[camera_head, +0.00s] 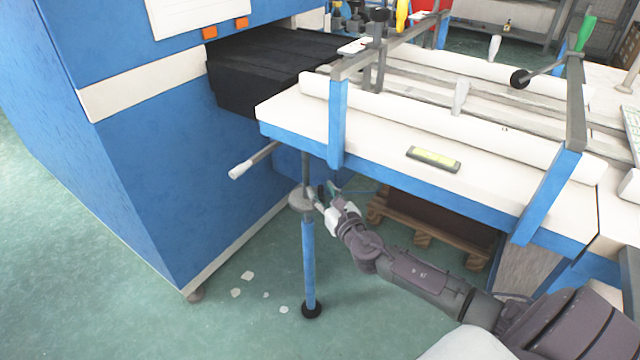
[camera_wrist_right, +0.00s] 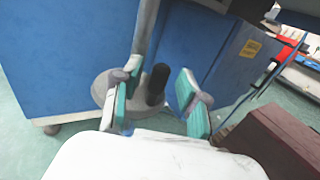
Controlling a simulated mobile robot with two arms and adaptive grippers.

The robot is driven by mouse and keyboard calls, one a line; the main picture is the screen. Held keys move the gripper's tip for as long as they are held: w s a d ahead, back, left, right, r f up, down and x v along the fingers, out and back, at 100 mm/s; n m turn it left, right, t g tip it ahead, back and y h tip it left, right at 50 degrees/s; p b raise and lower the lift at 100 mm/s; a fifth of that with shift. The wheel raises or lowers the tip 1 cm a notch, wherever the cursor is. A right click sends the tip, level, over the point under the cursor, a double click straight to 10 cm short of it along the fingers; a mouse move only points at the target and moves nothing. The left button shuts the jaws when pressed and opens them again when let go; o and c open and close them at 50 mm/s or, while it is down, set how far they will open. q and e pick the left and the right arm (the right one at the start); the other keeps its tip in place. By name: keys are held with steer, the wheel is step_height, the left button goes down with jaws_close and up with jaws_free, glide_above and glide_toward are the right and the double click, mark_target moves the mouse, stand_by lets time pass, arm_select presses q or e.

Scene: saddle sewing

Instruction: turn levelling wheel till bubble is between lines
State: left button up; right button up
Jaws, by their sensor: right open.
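The levelling wheel (camera_head: 301,199) is a grey disc on the table's blue support leg in the head view. It also shows in the right wrist view (camera_wrist_right: 101,88), with a dark upright handle knob (camera_wrist_right: 157,84). My right gripper (camera_head: 326,190) is at the wheel. In the wrist view its teal-padded fingers (camera_wrist_right: 158,97) are apart, with the dark knob between them; I cannot tell whether either finger touches it. The spirit level (camera_head: 433,159), with a yellow-green vial, lies on the white table top; its bubble is too small to make out. My left gripper is out of view.
The white table (camera_head: 385,145) with a blue edge stands above my right gripper. A grey-handled lever (camera_head: 252,161) sticks out left of the leg. A blue machine (camera_head: 170,180) stands at left. A wooden pallet (camera_head: 420,235) lies under the table. Floor in front is mostly clear.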

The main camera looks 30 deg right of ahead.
jaws_close()
steer(key=shift+a+r, duration=0.1)
stand_by(0.3)
